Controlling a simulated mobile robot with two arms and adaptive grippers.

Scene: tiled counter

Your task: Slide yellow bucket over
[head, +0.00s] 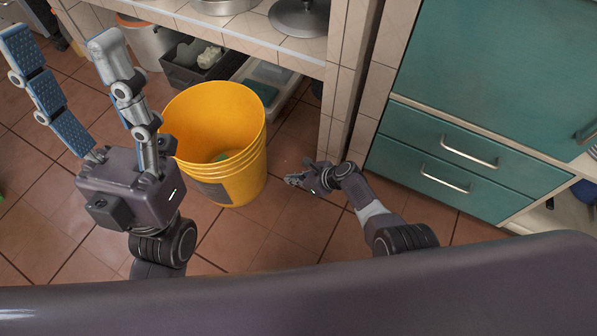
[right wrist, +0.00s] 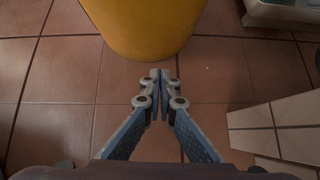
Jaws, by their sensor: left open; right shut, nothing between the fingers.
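The yellow bucket (head: 238,172) stands upright on the tiled floor, open at the top, with something small and greenish at its bottom. My left gripper (head: 62,62) is open and empty, raised in front of and to the left of the bucket. My right gripper (head: 292,180) is low over the floor, just right of the bucket, shut and empty. In the right wrist view its fingertips (right wrist: 160,76) meet, with the bucket's side (right wrist: 140,25) ahead of them and a small gap between.
Under the tiled counter (head: 290,45) are a black crate (head: 195,65), a pale tray (head: 268,90) and a white container (head: 146,42). The counter's tiled leg (head: 338,110) and teal drawers (head: 470,155) stand to the right. Floor in front of the bucket is bare.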

